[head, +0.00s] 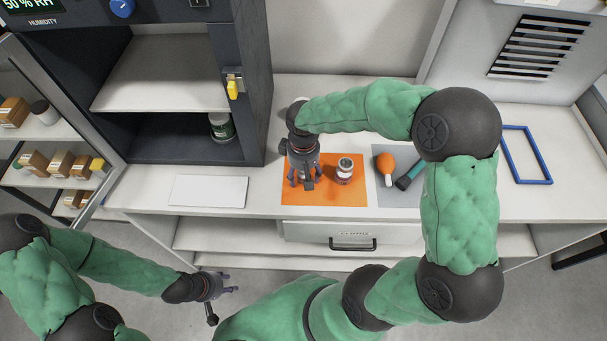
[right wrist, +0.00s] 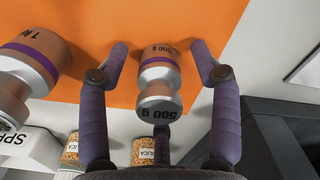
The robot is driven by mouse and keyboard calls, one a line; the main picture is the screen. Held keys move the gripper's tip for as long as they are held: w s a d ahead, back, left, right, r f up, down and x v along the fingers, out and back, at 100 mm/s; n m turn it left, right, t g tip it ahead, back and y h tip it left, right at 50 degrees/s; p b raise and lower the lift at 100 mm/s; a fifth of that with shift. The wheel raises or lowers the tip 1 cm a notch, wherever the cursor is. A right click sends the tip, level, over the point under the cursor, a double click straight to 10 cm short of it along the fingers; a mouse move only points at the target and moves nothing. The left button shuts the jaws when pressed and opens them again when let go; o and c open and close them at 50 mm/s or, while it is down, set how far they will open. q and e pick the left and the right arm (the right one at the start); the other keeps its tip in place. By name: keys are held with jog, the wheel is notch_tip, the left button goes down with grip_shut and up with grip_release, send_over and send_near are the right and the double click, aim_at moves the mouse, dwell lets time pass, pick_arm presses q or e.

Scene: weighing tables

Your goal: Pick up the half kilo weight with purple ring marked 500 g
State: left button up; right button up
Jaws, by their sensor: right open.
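The 500 g weight (right wrist: 160,78) is a shiny metal piece with a purple ring and "500 g" on it. In the right wrist view it stands between the spread fingers of my right gripper (right wrist: 160,52), with gaps on both sides. In the head view my right gripper (head: 302,182) is low over the orange mat (head: 325,196) and hides this weight. A larger weight (right wrist: 30,68) with a purple ring, its mark starting with 1, stands beside it; it also shows in the head view (head: 345,169). My left gripper (head: 225,287) is open and empty, off the table's front.
A grey mat (head: 408,199) to the right holds an orange bulb (head: 385,163) and a teal-handled tool (head: 411,170). A white panel (head: 208,191) lies left. A dark cabinet (head: 254,80) rises behind left. A blue frame (head: 527,154) lies far right.

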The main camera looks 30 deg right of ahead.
grip_shut()
jog(key=shift+r, duration=0.1)
